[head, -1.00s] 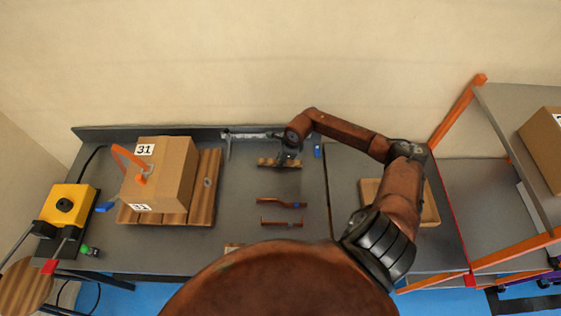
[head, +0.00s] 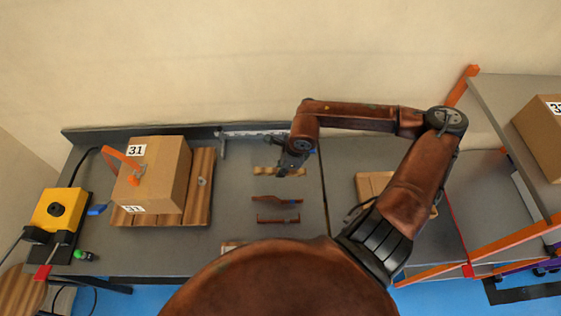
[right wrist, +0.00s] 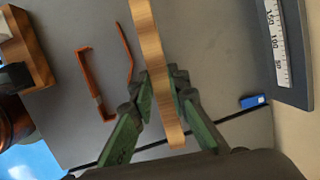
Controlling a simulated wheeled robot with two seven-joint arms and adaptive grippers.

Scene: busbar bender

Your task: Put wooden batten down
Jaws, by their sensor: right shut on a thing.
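The batten runs lengthwise out from between the fingertips. I cannot tell whether it touches the bench top. My left gripper is out of view.
Two reddish-brown bent bars (head: 277,200) (head: 278,219) lie on the grey bench (head: 235,180) in front of the batten. A cardboard box (head: 165,175) on wooden slats (head: 203,185) and a yellow device (head: 58,208) stand left. A ruler rail (head: 250,134) runs along the back.

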